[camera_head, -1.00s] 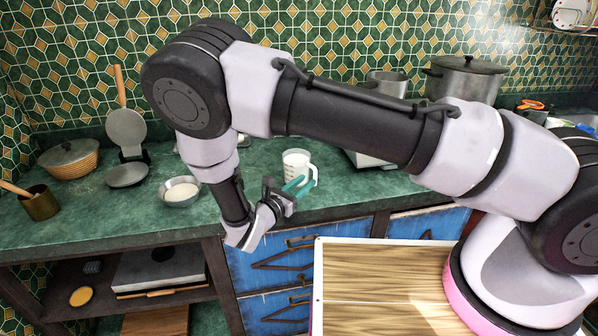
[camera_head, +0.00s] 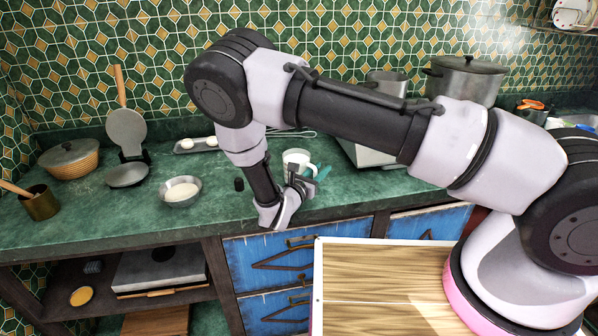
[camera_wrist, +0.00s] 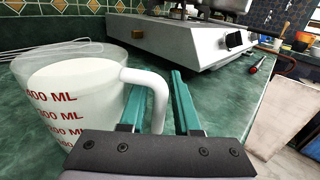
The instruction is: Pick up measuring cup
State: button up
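The white measuring cup (camera_head: 297,157) stands upright on the green counter, partly hidden by my gripper in the head view. In the wrist view the cup (camera_wrist: 75,100) fills the left side, with red millilitre marks and its white handle (camera_wrist: 159,95) toward the right. My gripper (camera_head: 317,174) is at the cup's handle side. In the wrist view its teal fingers (camera_wrist: 157,92) are apart. The handle shows between them, with the left finger seen through the handle loop and the right finger outside it. I cannot tell whether either finger touches the handle.
A gas hotplate (camera_wrist: 195,40) stands on the counter behind and right of the cup. A whisk (camera_head: 292,133) lies behind the cup. A metal bowl (camera_head: 181,191) sits to the left, with a small dark object (camera_head: 239,184) between. The counter front (camera_head: 240,222) is clear.

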grip_shut()
jog(key=shift+w, duration=0.1)
dwell(1.3)
